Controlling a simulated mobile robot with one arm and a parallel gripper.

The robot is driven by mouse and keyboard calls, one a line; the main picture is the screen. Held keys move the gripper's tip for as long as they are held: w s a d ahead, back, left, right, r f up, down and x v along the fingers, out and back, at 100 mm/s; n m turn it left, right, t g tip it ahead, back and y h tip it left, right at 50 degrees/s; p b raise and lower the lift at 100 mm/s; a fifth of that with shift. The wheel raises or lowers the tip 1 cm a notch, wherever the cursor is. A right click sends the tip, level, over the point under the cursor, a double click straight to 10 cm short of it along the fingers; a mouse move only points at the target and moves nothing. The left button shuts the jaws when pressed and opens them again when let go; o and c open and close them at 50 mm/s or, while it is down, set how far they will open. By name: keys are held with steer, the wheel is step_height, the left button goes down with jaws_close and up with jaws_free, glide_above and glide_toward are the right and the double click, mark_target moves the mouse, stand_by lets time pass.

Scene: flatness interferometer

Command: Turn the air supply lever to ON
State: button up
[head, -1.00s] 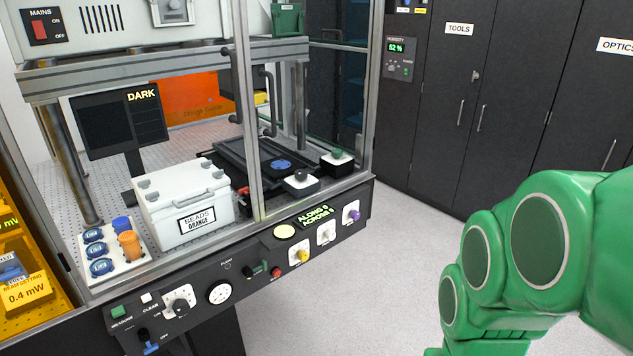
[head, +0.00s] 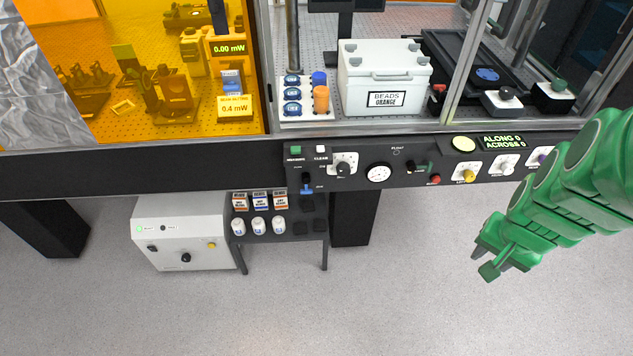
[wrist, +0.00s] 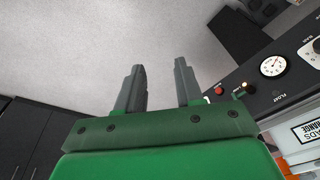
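A lever with a blue handle (head: 307,189) sits at the left end of the black front panel, pointing down, with a small OFF label beside it. I cannot read a name that marks it as the air supply. A round pressure gauge (head: 379,174) and a black knob on a white plate (head: 343,167) are to its right. The gauge also shows in the wrist view (wrist: 272,66). My gripper (head: 485,262) is well to the right of the lever, in front of the panel and over bare floor. In the wrist view its two fingers (wrist: 160,85) are apart with nothing between them.
A green-tipped lever (head: 420,168), a red button (head: 434,180) and a yellow knob (head: 469,175) lie along the panel. Below it stand a small black table (head: 300,225) with bottles and a white cabinet (head: 185,230). The floor in front is clear.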

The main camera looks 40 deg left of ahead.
steer(key=w+a+f+t, duration=0.3)
steer(key=w+a+f, duration=0.2)
steer(key=a, duration=0.2)
steer(key=w+a+f+n+t+y, duration=0.1)
steer(key=w+a+f+t, duration=0.1)
steer(key=w+a+f, duration=0.45)
steer(key=w+a+f+t, duration=0.2)
steer(key=a+f+t, duration=0.1)
steer(key=a, duration=0.6)
steer(key=n+t+y, duration=0.3)
steer(key=n+y, duration=0.5)
steer(key=y, duration=0.3)
glide_toward(306, 186)
steer(key=shift+x, duration=3.9)
jaws_close()
